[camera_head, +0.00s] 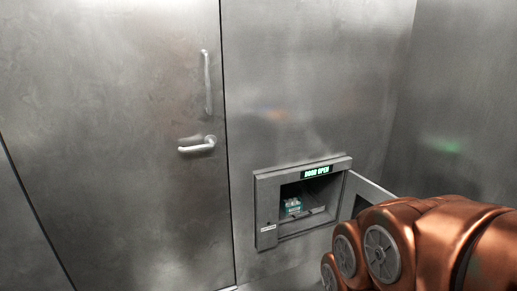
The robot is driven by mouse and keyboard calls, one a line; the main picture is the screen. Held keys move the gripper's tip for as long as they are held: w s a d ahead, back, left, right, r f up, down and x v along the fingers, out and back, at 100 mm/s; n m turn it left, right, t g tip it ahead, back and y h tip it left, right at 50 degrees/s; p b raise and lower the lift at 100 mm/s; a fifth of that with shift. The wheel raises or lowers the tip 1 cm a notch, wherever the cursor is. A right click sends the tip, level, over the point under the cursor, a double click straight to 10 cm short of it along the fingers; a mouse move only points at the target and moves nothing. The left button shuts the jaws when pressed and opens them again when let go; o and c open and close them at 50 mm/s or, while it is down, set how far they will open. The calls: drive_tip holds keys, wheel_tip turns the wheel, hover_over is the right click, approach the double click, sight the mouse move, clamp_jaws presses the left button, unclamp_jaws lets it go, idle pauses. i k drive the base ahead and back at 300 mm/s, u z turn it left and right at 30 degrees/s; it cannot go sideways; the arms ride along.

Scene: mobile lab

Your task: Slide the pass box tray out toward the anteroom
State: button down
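The pass box (262,203) is set in the metal wall at the lower right of centre, with a lit green "DOOR OPEN" sign on its top edge. Its door (368,187) stands swung open to the right, partly hidden by my copper-coloured arm. I cannot tell how far out the tray sits. My gripper is not in view; only arm links show at the lower right.
A large metal door with a lever handle (198,146) and a vertical pull bar (206,82) stands left of the pass box and looks shut. A plain metal wall (455,100) closes the right side. The space in front of the opening looks clear.

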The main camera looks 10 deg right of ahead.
sight(312, 205)
drive_tip(key=z, duration=1.9)
drive_tip(key=i, duration=1.25)
drive_tip(key=u, duration=1.75)
